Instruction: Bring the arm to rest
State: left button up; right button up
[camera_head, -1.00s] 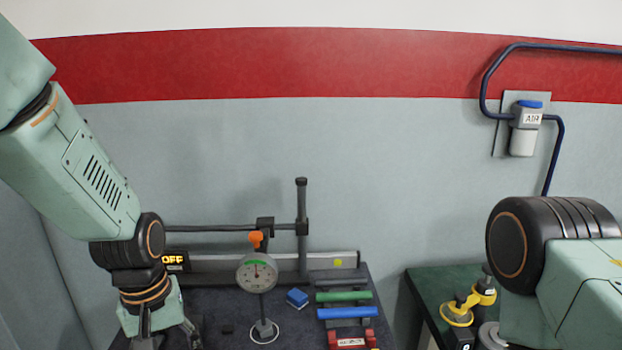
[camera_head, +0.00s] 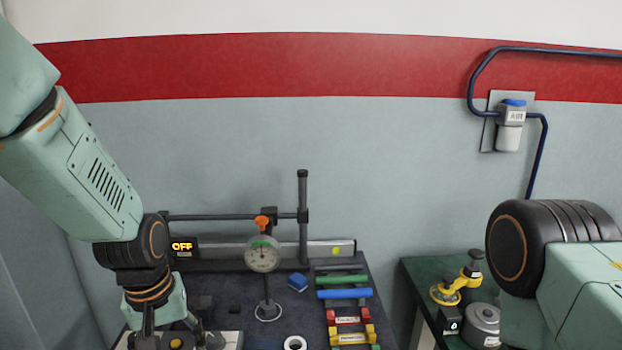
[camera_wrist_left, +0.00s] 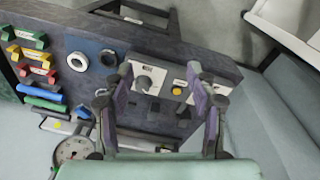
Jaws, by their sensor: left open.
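My left arm comes in from the left in the head view, bent down at its black wrist joint. Its gripper (camera_head: 180,342) is cut off by the bottom edge. The left wrist view shows the gripper (camera_wrist_left: 160,78) open, with two purple-grey fingers apart and nothing between them. They are over the dark bench (camera_wrist_left: 150,45), in front of a pale control panel (camera_wrist_left: 150,80) with a knob and a yellow button. The gap to the panel is hard to judge. My right arm shows at the right edge; its gripper is out of view.
A dial gauge (camera_head: 262,254) stands on the bench beside a blue block (camera_head: 298,282) and a rack of coloured bars (camera_head: 344,294). A display (camera_head: 183,247) reads OFF. A green table (camera_head: 418,278) with a yellow-black tool (camera_head: 458,288) stands right, across a gap.

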pick_arm(q)
jog(key=s+f+m+t+b, duration=0.2)
jog(key=f+b, duration=0.1)
jog(key=f, duration=0.6)
jog(key=s+f+m+t+b, duration=0.1)
jog(key=s+f+b, duration=0.2)
jog(key=f, duration=0.5)
jog(key=s+f+g+b, duration=0.4)
jog(key=s+f+b, duration=0.4)
jog(key=s+f, duration=1.1)
jog(key=s, duration=0.3)
jog(key=shift+s+a+m, duration=0.25)
jog(key=shift+a+m, duration=0.15)
jog(key=shift+r, duration=0.1)
jog(key=shift+c, duration=0.4)
